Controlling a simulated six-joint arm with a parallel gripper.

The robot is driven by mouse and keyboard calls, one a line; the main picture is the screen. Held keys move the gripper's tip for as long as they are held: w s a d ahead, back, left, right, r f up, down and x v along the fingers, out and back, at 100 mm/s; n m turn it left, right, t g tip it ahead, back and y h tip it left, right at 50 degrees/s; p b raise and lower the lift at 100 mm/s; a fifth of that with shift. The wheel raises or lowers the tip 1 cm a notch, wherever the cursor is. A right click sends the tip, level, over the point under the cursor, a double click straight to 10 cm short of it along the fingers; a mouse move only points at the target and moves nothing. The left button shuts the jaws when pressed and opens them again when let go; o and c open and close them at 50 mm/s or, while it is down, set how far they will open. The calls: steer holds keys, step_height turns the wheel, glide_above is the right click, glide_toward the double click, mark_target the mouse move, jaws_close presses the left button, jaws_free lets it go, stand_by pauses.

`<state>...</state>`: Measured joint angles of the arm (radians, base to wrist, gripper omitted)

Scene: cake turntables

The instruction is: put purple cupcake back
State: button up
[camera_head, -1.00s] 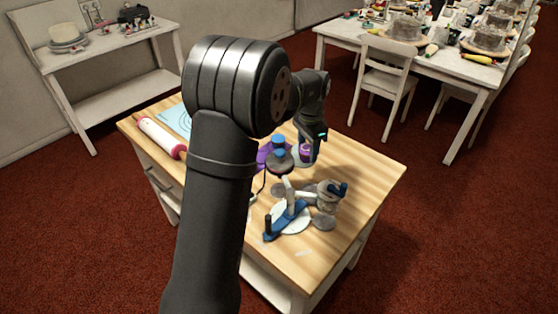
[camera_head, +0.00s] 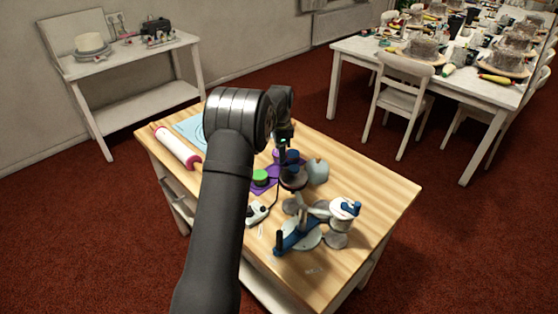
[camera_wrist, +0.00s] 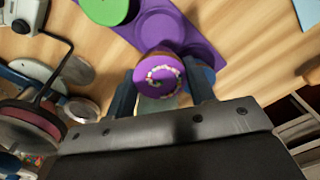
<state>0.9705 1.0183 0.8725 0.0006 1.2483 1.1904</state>
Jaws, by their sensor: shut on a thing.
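My gripper (camera_wrist: 161,92) is shut on the purple cupcake (camera_wrist: 158,76), which has a ring of pale beads on top. In the wrist view the cupcake overlaps the edge of a purple holder (camera_wrist: 195,43) with round places. I cannot tell whether it touches the holder. In the head view my gripper (camera_head: 281,150) is above the table's middle, with the purple cupcake (camera_head: 277,156) partly hidden, near the green cupcake (camera_head: 260,176) and purple holder (camera_head: 271,185).
A blue and white turntable stand (camera_head: 303,236) stands on the front of the wooden table (camera_head: 375,190). A pale grey round thing (camera_head: 316,172) is right of the holder. A rolling pin (camera_head: 178,148) lies at the left. The table's right side is clear.

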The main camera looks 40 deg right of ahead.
steer(key=shift+w+f, duration=0.2)
steer(key=shift+f, duration=1.95)
steer(key=shift+f, duration=0.35)
steer(key=o, duration=1.1)
steer(key=shift+f, duration=0.1)
steer(key=shift+c, duration=0.2)
step_height(320, 180, up, 13)
